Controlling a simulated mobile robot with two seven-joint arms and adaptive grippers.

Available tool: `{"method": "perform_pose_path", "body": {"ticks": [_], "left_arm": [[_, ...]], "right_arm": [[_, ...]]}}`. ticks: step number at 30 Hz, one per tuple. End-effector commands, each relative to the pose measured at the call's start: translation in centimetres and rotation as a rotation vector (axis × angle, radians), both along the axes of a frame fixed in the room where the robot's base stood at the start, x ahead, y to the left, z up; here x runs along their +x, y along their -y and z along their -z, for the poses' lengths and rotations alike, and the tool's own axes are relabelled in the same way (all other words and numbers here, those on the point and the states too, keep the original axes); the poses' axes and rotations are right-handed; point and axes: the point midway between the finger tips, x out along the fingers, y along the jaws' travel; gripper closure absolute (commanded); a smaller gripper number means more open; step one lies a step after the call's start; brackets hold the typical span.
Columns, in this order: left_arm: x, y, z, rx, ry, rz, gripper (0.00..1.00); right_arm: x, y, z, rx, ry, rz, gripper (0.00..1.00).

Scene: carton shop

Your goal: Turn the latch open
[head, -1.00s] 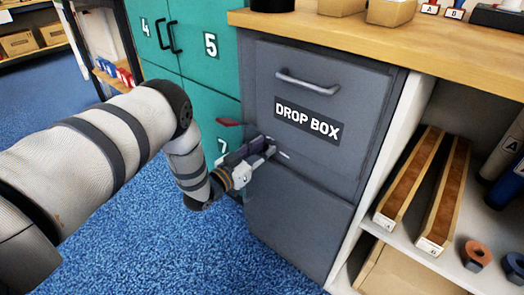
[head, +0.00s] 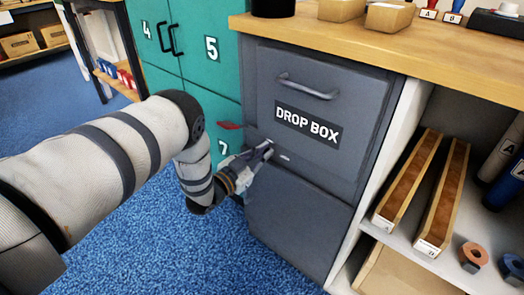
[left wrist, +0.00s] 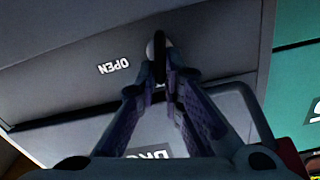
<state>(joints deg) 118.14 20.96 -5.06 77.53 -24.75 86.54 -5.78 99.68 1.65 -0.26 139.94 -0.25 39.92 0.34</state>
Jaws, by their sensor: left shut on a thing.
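The grey drop box (head: 310,170) stands below the wooden counter, its upper door (head: 345,100) closed with a bar handle and a "DROP BOX" label. My left gripper (head: 268,148) is at the seam under that door, toward its left side. In the left wrist view my left gripper (left wrist: 161,75) is shut on the small dark latch (left wrist: 157,45), whose end shows between the fingertips. An upside-down "OPEN" mark (left wrist: 113,66) is beside the latch. In the head view the fingers mostly hide the latch. My right gripper is not in view.
Teal numbered lockers (head: 208,85) stand left of the drop box, with a red tab (head: 229,125) close to my gripper. An open shelf (head: 458,262) with wooden channels is on the right. The blue floor (head: 150,245) in front is clear.

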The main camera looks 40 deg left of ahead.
Motion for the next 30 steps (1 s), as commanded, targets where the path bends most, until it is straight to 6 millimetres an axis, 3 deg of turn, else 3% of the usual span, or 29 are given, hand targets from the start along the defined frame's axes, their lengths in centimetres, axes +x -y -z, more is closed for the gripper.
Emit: {"method": "perform_pose_path", "body": {"ticks": [30], "left_arm": [[0.0, 1.3, 0.9, 0.952, 0.081, 0.002, 1.0]], "right_arm": [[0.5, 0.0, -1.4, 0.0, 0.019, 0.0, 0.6]]}}
